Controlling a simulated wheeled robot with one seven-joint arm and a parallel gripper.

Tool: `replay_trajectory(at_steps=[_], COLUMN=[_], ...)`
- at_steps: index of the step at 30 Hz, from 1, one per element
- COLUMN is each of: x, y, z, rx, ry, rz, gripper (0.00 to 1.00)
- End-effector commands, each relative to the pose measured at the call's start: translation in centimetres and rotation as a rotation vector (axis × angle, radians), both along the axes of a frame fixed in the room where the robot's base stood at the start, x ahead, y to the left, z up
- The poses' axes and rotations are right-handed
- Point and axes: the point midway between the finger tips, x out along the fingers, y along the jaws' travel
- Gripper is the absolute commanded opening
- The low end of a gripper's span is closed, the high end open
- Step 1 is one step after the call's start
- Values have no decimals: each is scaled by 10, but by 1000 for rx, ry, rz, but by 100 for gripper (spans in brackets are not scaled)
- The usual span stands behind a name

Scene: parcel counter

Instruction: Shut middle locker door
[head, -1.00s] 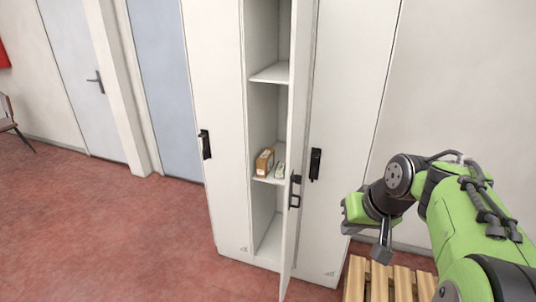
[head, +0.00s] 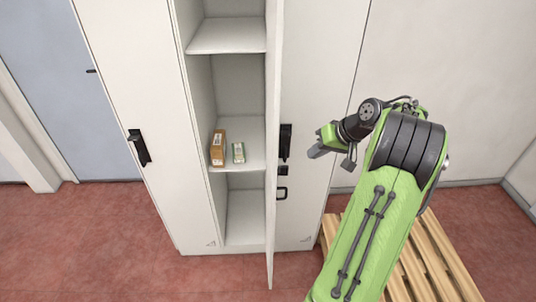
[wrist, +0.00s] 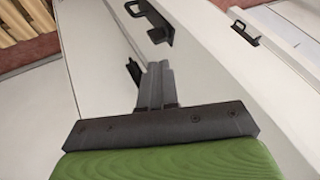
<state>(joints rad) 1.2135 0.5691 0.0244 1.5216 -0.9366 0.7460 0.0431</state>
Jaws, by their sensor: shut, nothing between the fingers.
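The middle locker door (head: 271,225) stands wide open, seen nearly edge-on at the right side of the open middle locker (head: 192,110). A small black handle (head: 282,193) shows on its right face. My gripper (head: 316,151) is shut and empty, to the right of the door and in front of the right locker door (head: 305,205). A gap shows between gripper and door in the head view. In the wrist view, the shut fingers (wrist: 155,82) point at pale locker panels; one black handle (wrist: 155,22) lies just beyond them. I cannot tell if they touch a panel.
Inside the locker, a brown box (head: 218,148) and a small pale packet (head: 239,152) lie on a shelf. The left locker door (head: 125,90) is shut. A wooden pallet (head: 440,250) lies on the red floor at the right, beneath my arm. Floor at left is clear.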

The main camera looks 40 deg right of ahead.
Motion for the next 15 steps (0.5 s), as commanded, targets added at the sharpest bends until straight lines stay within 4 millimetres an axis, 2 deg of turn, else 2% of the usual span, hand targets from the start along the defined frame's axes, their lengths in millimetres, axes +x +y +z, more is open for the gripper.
replay_trajectory(at_steps=[5, 15], x=[14, 57], y=[6, 20], z=[-23, -82], rx=[1, 2], ry=[3, 4], rz=[2, 2], gripper=[0, 0])
